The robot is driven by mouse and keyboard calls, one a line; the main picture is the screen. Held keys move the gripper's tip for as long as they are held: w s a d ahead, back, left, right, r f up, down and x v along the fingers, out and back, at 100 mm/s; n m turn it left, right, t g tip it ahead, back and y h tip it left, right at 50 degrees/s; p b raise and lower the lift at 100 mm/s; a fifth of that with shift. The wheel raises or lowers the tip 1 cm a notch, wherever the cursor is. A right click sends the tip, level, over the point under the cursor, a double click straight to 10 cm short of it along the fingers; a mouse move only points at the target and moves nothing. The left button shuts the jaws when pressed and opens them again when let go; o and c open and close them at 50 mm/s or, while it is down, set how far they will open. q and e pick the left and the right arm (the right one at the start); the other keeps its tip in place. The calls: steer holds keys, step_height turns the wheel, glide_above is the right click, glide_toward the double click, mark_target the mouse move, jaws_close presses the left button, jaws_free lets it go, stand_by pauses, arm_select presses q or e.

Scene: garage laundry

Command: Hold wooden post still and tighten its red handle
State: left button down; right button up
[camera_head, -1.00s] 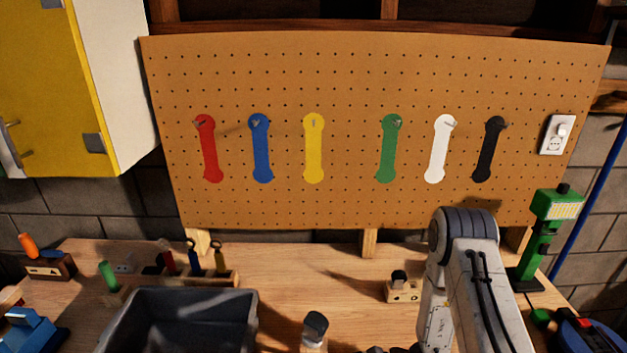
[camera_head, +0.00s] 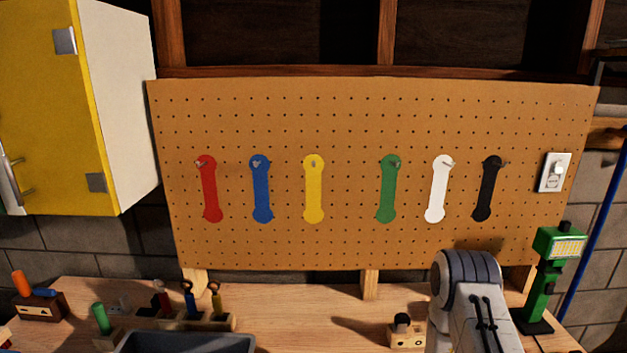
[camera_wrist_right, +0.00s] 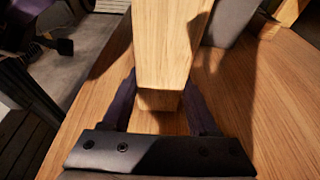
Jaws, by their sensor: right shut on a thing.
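The wooden post (camera_wrist_right: 166,45) is pale and square-edged in the right wrist view, rising from between the dark fingers of my right gripper (camera_wrist_right: 160,103). The fingers are shut on it, one on each side. The post's upper part runs out of the picture. Its red handle cannot be made out in either view. In the head view my right arm shows at the lower right, but its gripper is below the picture. My left gripper is in neither view.
The wooden workbench (camera_head: 300,318) has a grey bin (camera_head: 185,343) at its front. A tool rack (camera_head: 205,322), a small wooden block (camera_head: 405,337) and a green lamp (camera_head: 545,285) stand on it. Behind is a pegboard (camera_head: 340,125) with coloured wrench shapes; a yellow cabinet (camera_head: 50,110) hangs left.

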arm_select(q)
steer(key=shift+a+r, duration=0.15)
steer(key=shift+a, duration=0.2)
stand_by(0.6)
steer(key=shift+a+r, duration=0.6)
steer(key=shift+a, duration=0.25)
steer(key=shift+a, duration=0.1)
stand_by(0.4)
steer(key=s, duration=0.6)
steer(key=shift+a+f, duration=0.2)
